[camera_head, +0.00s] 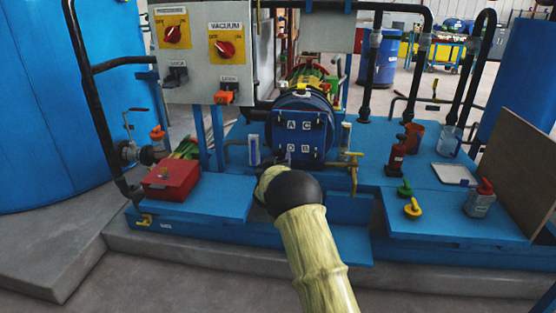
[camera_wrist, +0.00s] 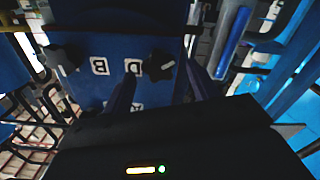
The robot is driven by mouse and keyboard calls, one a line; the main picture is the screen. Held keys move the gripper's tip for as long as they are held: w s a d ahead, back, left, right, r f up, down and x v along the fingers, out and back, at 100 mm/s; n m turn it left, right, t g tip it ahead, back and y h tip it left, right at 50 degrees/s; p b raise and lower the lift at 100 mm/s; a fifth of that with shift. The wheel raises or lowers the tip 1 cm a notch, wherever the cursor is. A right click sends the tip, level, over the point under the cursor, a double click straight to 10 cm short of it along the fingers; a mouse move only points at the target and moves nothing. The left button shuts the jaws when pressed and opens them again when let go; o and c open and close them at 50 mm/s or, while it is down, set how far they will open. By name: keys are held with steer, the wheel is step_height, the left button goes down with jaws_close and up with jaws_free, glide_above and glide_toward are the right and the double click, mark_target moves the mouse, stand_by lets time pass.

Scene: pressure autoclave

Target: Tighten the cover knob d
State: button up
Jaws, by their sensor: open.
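Cover knob d (camera_wrist: 159,64) is a black star knob beside label D in the wrist view. My gripper (camera_wrist: 161,72) is open, its two dark fingers on either side of this knob. I cannot tell whether they touch it. In the head view my forearm and wrist hide the gripper.
Another black star knob (camera_wrist: 62,57) sits beside label B. A grey panel (camera_head: 205,60) with red switches stands at the upper left. A red box (camera_head: 171,180) rests on the blue platform. A brass tap (camera_head: 352,168) projects right of the cover.

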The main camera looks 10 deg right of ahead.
steer(key=shift+w+d, duration=0.25)
steer(key=shift+w, duration=0.45)
steer(key=shift+c, duration=0.5)
steer(key=c, duration=0.9)
